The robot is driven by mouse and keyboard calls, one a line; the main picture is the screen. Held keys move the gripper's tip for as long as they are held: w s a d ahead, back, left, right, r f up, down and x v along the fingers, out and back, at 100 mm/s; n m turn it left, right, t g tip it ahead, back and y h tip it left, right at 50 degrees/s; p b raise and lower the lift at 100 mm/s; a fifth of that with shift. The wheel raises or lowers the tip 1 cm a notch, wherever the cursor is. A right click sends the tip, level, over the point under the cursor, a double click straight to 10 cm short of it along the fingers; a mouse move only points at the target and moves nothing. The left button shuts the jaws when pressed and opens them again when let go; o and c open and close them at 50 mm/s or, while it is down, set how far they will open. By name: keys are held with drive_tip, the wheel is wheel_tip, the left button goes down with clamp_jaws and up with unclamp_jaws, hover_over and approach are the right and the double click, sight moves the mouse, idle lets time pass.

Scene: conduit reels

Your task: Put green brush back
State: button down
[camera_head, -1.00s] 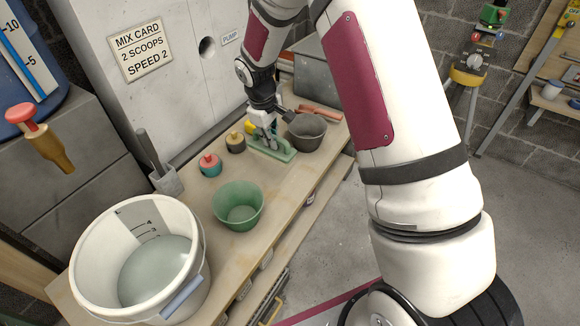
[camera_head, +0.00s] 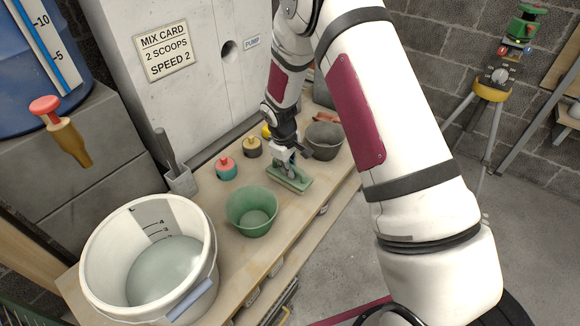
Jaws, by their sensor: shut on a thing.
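The green brush (camera_head: 292,179) has a flat, rectangular pale green body and is at the middle of the wooden bench, behind the green bowl. My gripper (camera_head: 286,166) is above the brush and shut on its upper part. The fingers hide part of the brush's top. I cannot tell whether its underside touches the bench or is just above it.
A green bowl (camera_head: 252,211) and a large white bucket (camera_head: 152,262) with water stand in front. A red-topped pot (camera_head: 226,168), a yellow-topped pot (camera_head: 252,147) and a grey bowl (camera_head: 323,140) surround the brush. A grey holder (camera_head: 181,182) with a tool stands left.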

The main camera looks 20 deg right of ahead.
drive_tip(key=shift+f, duration=0.1)
drive_tip(key=c, duration=1.6)
unclamp_jaws()
